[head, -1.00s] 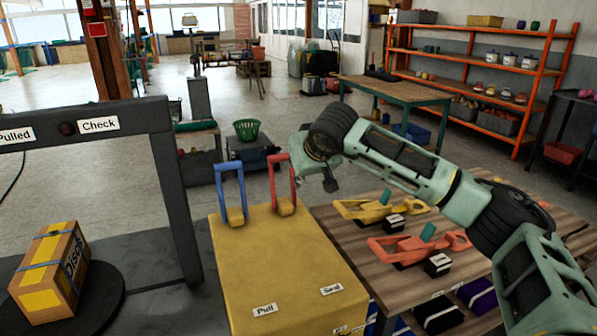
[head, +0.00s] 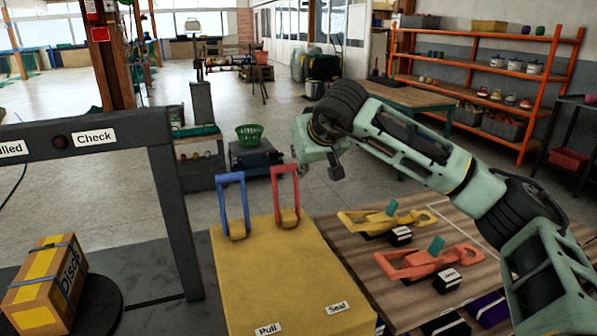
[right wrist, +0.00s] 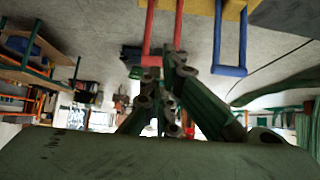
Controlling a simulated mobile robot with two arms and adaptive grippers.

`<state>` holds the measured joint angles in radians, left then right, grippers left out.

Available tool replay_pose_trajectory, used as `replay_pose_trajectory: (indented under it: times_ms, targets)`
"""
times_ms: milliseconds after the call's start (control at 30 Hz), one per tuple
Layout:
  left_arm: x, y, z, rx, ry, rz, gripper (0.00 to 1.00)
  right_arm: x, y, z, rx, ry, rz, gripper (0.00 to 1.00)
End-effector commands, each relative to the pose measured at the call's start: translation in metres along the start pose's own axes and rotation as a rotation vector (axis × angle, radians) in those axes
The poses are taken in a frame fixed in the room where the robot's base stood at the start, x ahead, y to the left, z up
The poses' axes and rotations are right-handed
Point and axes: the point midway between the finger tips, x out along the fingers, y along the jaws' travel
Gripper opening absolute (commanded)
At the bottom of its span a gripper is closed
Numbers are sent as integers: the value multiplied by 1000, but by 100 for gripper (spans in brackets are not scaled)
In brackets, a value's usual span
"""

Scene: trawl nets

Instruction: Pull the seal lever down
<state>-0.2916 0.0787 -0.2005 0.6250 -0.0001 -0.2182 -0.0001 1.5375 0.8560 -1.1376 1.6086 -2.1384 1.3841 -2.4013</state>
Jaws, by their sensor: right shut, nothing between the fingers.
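A yellow box (head: 265,285) has two upright U-shaped levers on its far end. The blue lever (head: 232,200) is on the left, the red lever (head: 286,195) on the right. Labels read "Pull" (head: 268,329) and "Seal" (head: 337,308); the red lever is on the Seal side. My right gripper (head: 336,172) is shut and empty, beyond and to the right of the red lever's top. In the right wrist view its fingers (right wrist: 160,88) are close to the red lever (right wrist: 163,30); I cannot tell whether they touch. The blue lever (right wrist: 230,42) is farther right there. My left gripper is not in view.
A wooden table (head: 345,245) right of the box holds yellow and orange tools. A dark frame marked "Check" (head: 170,215) stands left, with a "Discs" carton (head: 40,285) on a dark turntable.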

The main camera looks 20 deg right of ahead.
Motion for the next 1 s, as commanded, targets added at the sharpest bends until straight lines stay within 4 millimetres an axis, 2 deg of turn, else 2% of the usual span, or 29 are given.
replay_pose_trajectory:
  times_ms: [33, 167, 333, 633, 1000]
  targets:
    - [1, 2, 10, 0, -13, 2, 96, -9, 0, -3, 0, 2, 1, 0]
    - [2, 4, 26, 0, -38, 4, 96, -28, 0, -8, 0, 1, 1, 0]
    - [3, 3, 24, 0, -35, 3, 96, -43, 0, -12, 0, -1, 1, 0]
    - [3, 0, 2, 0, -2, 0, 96, -45, 0, -12, 0, -3, 1, 0]
    - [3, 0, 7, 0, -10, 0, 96, -45, 0, -12, 0, -3, 1, 0]
